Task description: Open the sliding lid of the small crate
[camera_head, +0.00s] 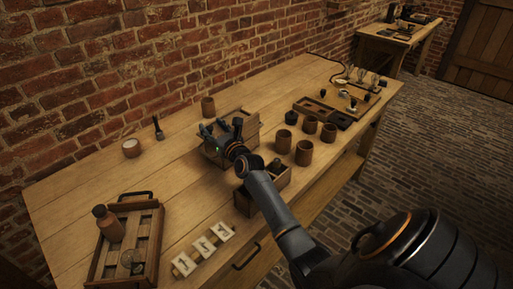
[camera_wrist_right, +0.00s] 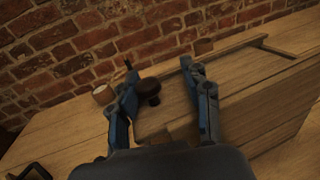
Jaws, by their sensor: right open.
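The small wooden crate (camera_head: 247,133) stands near the middle of the bench, partly hidden by my right gripper. Its pale wooden side also shows in the right wrist view (camera_wrist_right: 262,112). My right gripper (camera_head: 222,128) is over the crate's left part. In the right wrist view its blue fingers (camera_wrist_right: 164,72) are spread apart, with a dark round knob (camera_wrist_right: 149,88) between them. I cannot tell how far the lid is slid. My left gripper is out of view.
An open wooden box (camera_head: 244,204) stands in front, under my right forearm. Several brown jars (camera_head: 304,153) stand to the right. A wooden tray (camera_head: 154,254) with a bottle (camera_head: 108,222) is at front left, beside white number cards (camera_head: 203,250). The bench's left middle is clear.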

